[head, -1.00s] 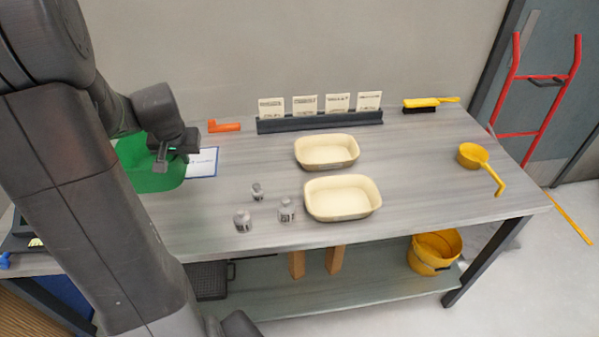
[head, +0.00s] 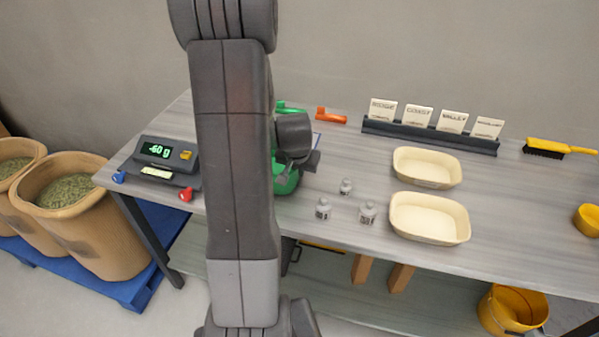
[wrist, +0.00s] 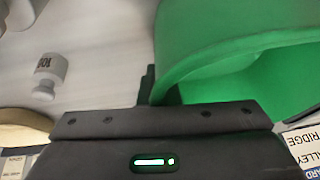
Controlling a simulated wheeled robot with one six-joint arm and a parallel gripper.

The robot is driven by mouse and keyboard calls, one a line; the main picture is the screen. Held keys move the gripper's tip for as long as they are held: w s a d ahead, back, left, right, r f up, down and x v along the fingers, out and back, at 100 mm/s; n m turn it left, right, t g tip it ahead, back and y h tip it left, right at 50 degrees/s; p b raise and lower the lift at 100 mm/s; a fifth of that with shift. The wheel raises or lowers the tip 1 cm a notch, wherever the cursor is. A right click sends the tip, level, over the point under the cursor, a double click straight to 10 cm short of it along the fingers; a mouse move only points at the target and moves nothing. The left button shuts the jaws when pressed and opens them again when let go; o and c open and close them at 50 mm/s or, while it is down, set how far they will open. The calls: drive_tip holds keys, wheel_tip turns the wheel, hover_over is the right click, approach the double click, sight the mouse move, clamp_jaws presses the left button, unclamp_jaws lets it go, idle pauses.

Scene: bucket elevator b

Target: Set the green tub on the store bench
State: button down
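The green tub (head: 286,182) is mostly behind my arm in the head view, over or on the left half of the grey bench (head: 400,262). In the wrist view the tub (wrist: 215,40) fills the upper right, its open inside towards the right. My gripper (wrist: 160,90) is at the tub's rim, with one dark finger outside the wall and a dark part just inside, so it looks shut on the wall. In the head view my gripper (head: 310,162) is partly hidden by the wrist. Whether the tub touches the bench top is hidden.
Several small grey weights (head: 367,212) stand right of the tub, and two cream trays (head: 430,218) beyond them. A scale (head: 165,160) reading -60 g is at the left end. An orange tool (head: 331,116) and a card rack (head: 430,138) lie at the back.

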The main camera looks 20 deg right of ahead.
drive_tip(key=shift+f, duration=0.6)
drive_tip(key=shift+f, duration=0.2)
drive_tip(key=c, duration=1.6)
unclamp_jaws()
drive_tip(key=shift+c, duration=0.2)
drive_tip(key=shift+r, duration=0.1)
drive_tip(key=shift+r, duration=0.35)
drive_tip(key=v, duration=1.1)
drive_tip(key=shift+s+r, duration=0.25)
drive_tip(key=shift+a, duration=0.1)
